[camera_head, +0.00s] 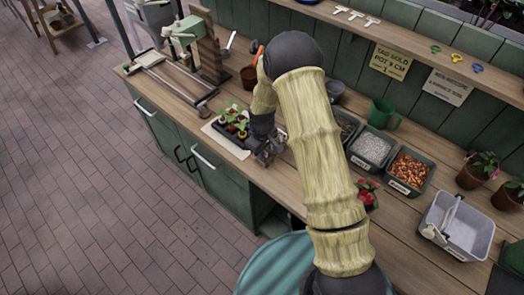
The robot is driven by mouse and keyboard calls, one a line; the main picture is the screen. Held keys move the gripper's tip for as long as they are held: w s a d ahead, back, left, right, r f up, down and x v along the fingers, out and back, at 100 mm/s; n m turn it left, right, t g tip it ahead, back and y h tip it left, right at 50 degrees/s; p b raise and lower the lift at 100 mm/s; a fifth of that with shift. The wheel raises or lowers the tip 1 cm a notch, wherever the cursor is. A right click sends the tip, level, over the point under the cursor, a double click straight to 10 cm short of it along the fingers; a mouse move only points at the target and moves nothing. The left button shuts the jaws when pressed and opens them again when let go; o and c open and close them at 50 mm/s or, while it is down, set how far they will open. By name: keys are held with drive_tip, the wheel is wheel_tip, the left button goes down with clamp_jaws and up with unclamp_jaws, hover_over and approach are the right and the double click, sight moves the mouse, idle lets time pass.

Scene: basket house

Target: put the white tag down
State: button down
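My gripper (268,153) is low over the workbench, just right of a dark seedling tray (228,130). It is small and dark here, and my arm covers part of it, so I cannot tell whether its fingers are open or shut. I cannot make out a white tag in it for certain. Several white T-shaped tags (356,15) are on the wall shelf at the top, well away from my gripper.
The wooden bench (290,187) has tubs of grey gravel (370,148) and orange-brown chips (409,170) right of my arm. A green mug (383,114), a red-flowered plant (368,191) and a grey bin (456,228) also stand there. Coloured tags (456,57) are on the shelf.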

drive_tip(key=shift+f, duration=0.2)
drive_tip(key=c, duration=1.6)
unclamp_jaws()
drive_tip(key=shift+r, duration=0.1)
drive_tip(key=shift+c, duration=0.2)
wheel_tip(320, 180, up, 12)
drive_tip(key=b, duration=0.3)
drive_tip(key=shift+r, duration=0.15)
